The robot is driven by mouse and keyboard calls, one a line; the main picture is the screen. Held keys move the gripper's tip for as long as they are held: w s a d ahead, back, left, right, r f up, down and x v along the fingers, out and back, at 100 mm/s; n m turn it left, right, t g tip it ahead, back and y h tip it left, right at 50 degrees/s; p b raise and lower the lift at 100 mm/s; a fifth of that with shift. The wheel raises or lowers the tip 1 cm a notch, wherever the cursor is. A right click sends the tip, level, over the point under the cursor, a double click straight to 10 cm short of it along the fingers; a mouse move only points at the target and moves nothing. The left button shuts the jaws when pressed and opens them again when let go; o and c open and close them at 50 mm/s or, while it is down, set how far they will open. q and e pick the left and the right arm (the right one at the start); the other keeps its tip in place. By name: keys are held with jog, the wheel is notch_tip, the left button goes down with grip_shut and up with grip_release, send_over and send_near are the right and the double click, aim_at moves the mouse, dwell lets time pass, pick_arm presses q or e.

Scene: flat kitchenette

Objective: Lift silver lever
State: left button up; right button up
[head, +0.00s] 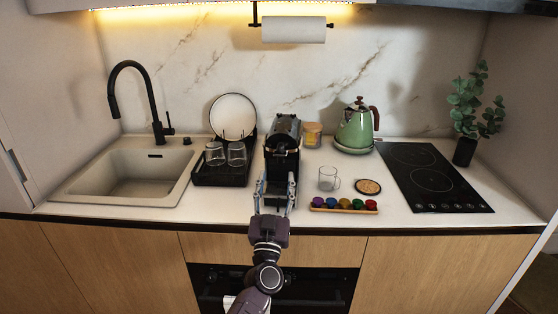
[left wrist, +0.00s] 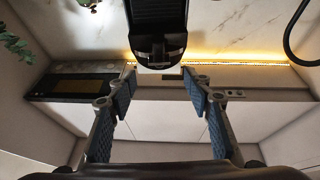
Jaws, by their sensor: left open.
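The black coffee machine (head: 280,163) stands on the counter, and its upper front shows at the top of the left wrist view (left wrist: 158,18). A grey, metallic part that looks like the silver lever (head: 287,122) lies over the machine's top. A silver-edged rounded end (left wrist: 160,49) shows in the left wrist view. My left gripper (head: 276,184) is in front of the machine, below the lever, with its fingers apart. In the left wrist view the left gripper (left wrist: 154,88) is open and empty, with the machine's front beyond its fingertips. My right gripper is not in view.
A dish rack (head: 220,182) with glasses and a plate is left of the machine. A glass mug (head: 328,179), a tray of coloured capsules (head: 343,209) and a green kettle (head: 355,129) are on the right. The sink (head: 130,177) is far left, the cooktop (head: 430,178) far right.

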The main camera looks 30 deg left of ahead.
aim_at(280, 156)
pick_arm(q)
jog(key=x, duration=0.7)
jog(key=shift+w+p, duration=0.1)
jog(key=shift+p, duration=0.25)
jog(key=shift+c, duration=0.4)
